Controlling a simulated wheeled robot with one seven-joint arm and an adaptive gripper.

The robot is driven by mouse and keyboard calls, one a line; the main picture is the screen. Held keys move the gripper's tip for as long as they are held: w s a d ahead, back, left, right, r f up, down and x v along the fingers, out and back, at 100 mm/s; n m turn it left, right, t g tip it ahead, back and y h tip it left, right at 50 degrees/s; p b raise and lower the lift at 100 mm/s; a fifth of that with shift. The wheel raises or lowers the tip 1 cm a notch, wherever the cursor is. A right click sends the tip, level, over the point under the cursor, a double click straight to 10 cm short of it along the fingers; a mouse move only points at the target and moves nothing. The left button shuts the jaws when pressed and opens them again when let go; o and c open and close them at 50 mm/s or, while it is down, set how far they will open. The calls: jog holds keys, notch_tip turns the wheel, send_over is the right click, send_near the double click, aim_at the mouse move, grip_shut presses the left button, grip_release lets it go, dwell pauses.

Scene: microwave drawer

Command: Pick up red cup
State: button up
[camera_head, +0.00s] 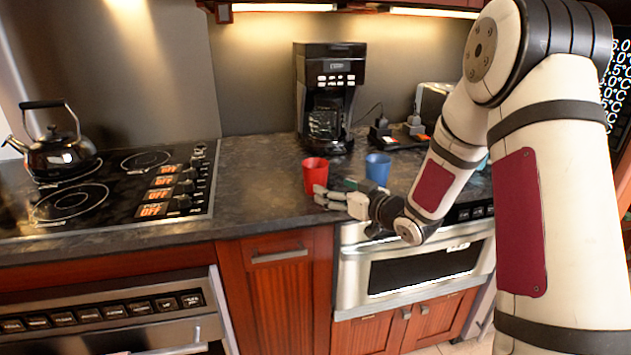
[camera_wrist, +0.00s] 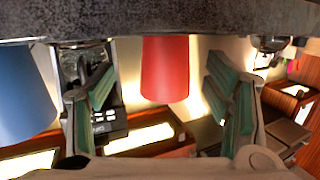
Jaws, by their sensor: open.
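The red cup (camera_head: 315,174) stands upright on the dark countertop, near its front edge. My gripper (camera_head: 331,190) is open, just in front of and slightly right of the cup in the head view. In the wrist view, which looks upside down, the red cup (camera_wrist: 165,68) appears centred in the gap between the two green-padded fingers of my gripper (camera_wrist: 163,95). A gap shows on both sides, and no finger visibly touches it. How deep the cup is between the fingers is hard to tell.
A blue cup (camera_head: 377,169) stands close to the right, also at the left of the wrist view (camera_wrist: 25,95). A coffee maker (camera_head: 328,97) is behind. A stovetop (camera_head: 120,185) with a kettle (camera_head: 60,150) is left. A microwave drawer (camera_head: 415,268) lies below the counter.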

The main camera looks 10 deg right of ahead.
aim_at(322, 183)
jog(key=x, duration=0.4)
jog(key=shift+w+a+r, duration=0.15)
jog(key=shift+w+a, duration=0.1)
jog(key=shift+a, duration=0.2)
jog(key=shift+w+a, duration=0.15)
jog(key=shift+w, duration=0.3)
jog(key=c, duration=1.3)
